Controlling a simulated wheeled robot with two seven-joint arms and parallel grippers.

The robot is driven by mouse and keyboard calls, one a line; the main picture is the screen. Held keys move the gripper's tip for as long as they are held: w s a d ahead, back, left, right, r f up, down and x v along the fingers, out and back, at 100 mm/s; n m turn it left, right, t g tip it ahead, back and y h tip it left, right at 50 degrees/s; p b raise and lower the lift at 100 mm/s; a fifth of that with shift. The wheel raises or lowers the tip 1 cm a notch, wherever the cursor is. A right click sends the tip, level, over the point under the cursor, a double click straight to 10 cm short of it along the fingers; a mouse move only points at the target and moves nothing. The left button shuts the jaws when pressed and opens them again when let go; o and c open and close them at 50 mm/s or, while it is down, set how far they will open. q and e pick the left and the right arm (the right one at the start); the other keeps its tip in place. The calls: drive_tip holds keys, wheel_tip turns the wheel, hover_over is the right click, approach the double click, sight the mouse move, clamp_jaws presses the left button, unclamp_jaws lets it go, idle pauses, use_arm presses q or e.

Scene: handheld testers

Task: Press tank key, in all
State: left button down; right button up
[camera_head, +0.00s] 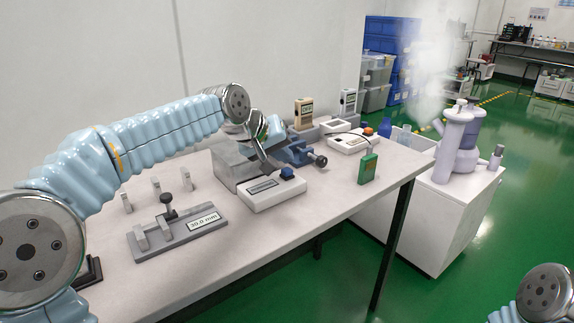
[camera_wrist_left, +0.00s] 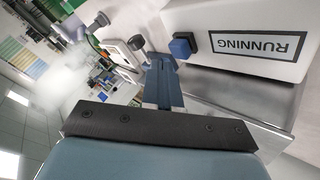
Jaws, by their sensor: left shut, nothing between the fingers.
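A white box (camera_head: 258,199) with a blue key (camera_head: 287,173) and a display stands on the bench. In the left wrist view the blue key (camera_wrist_left: 183,46) is at the top, beside a display (camera_wrist_left: 262,45) that reads RUNNING, upside down. My left gripper (camera_head: 273,163) is close above and behind the white box, near the key; I cannot tell whether it touches. It is shut and empty. A grey tank-like block (camera_head: 233,166) sits behind the box, partly hidden by the gripper. My right gripper is out of view; only part of my right arm shows.
A second white box (camera_head: 341,144) with an orange knob, a green tester (camera_head: 367,169), a beige tester (camera_head: 303,114) and a grey tester (camera_head: 347,103) stand farther right. A gauge fixture (camera_head: 174,232) marked 30.0 mm lies at front left.

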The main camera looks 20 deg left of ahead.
sight(283, 170)
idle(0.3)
use_arm(q)
wheel_tip(283, 170, up, 5)
drive_tip(key=p, duration=0.4)
drive_tip(key=shift+r, duration=0.1)
idle(0.5)
